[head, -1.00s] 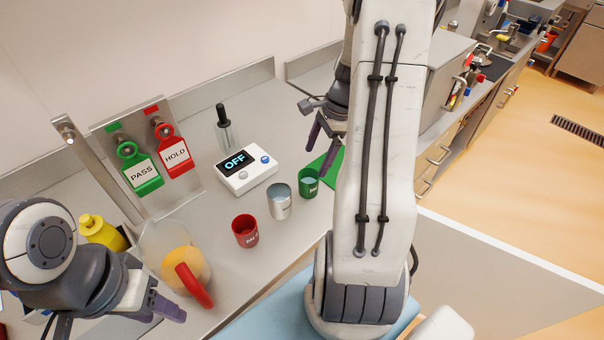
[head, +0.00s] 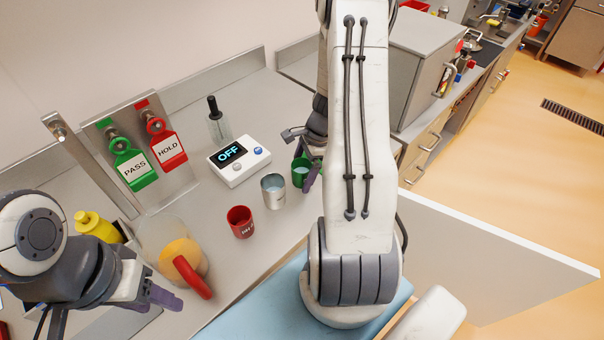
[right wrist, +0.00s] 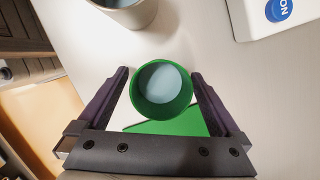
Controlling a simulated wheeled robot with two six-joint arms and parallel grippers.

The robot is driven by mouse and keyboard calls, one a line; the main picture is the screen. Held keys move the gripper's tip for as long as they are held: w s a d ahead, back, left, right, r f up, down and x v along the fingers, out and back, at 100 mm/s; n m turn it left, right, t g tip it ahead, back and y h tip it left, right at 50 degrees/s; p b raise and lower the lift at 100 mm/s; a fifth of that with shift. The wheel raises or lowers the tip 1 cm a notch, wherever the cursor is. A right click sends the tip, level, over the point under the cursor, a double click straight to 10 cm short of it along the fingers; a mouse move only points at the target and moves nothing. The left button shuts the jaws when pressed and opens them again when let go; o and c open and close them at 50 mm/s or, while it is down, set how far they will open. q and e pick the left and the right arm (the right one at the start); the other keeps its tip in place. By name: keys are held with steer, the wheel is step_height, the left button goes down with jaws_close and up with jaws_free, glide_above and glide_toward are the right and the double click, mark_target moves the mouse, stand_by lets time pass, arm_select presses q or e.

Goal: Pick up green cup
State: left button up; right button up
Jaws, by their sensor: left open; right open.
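The green cup (head: 301,170) stands upright on the counter in the head view, partly hidden by my right gripper. In the right wrist view the green cup (right wrist: 162,90) shows from above, with pale blue-grey contents. My right gripper (head: 308,178) is open, its fingers on either side of the cup. In the right wrist view both fingers of the right gripper (right wrist: 160,78) flank the cup, with a small gap visible on the left; contact on the right is unclear. My left gripper (head: 165,302) is open and empty near the pitcher.
A metal cup (head: 274,193) stands close beside the green cup, and a red cup (head: 241,223) is further left. The OFF device (head: 239,160) lies behind them. A pitcher (head: 165,245) with a red handle is at left.

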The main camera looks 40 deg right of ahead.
steer(key=shift+c, duration=0.3)
steer(key=c, duration=1.4)
steer(key=shift+o, duration=0.2)
steer(key=shift+r, duration=0.25)
steer(key=shift+r, duration=1.15)
steer(key=w+d+r+b, duration=0.2)
steer(key=w+d+r, duration=0.3)
steer(key=d+r, duration=0.3)
steer(key=shift+d, duration=1.2)
